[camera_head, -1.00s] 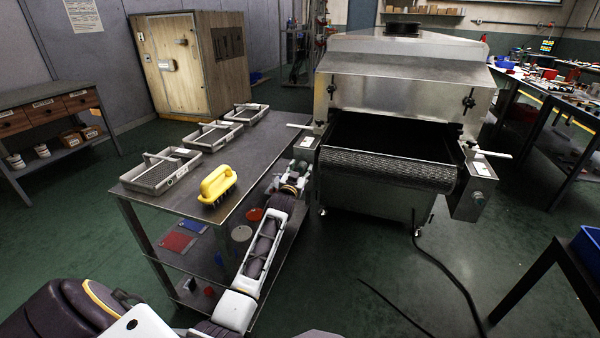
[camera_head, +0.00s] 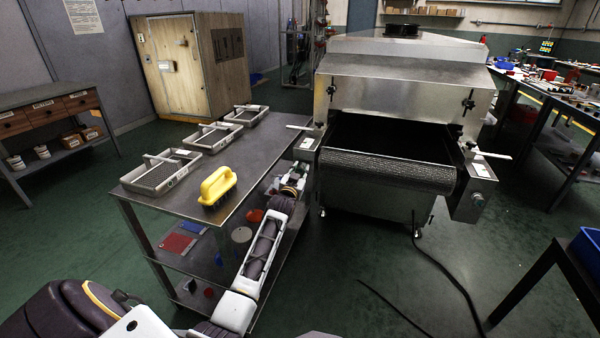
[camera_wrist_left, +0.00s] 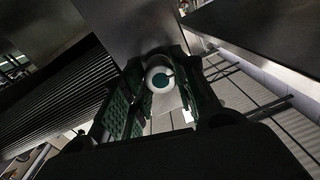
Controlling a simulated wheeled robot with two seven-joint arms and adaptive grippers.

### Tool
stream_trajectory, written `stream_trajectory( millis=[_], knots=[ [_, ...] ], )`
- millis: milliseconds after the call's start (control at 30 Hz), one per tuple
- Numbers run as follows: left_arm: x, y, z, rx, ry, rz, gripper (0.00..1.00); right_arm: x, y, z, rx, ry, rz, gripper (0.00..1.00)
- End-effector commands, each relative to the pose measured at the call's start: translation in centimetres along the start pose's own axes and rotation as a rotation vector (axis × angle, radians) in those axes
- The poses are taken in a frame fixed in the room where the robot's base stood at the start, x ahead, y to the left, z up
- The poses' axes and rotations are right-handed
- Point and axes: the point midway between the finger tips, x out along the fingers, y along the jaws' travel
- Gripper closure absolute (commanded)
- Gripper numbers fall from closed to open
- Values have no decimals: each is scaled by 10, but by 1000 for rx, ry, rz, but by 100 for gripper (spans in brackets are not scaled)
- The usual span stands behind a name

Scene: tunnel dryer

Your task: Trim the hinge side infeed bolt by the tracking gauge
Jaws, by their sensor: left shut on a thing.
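The dryer (camera_head: 400,88) stands at the centre right of the head view, with its dark mesh belt (camera_head: 388,170) at the open mouth. A left infeed bracket (camera_head: 306,144) and a right infeed bracket (camera_head: 481,171) flank the belt, each with a pale pointer beside it. My left gripper (camera_head: 298,168) is close below the left bracket, its fingers partly hidden. My right gripper is out of view.
A metal cart (camera_head: 245,165) stands left of the dryer with several wire-mesh trays and a yellow-handled brush (camera_head: 217,186) on top. Its lower shelf holds red and blue pieces. A black cable (camera_head: 428,265) lies on the floor before the dryer.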

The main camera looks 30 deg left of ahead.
Motion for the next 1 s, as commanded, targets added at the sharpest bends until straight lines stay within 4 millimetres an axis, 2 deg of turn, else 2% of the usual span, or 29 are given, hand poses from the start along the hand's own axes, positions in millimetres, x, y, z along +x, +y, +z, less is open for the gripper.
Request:
stream_trajectory(
  millis=[200,600,1000],
  knots=[
    [0,0,-1,88,3,0,96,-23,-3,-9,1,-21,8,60],
    [0,0,0,338,18,-2,96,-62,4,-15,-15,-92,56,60],
    [0,0,0,652,39,-5,96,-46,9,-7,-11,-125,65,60]
  ],
)
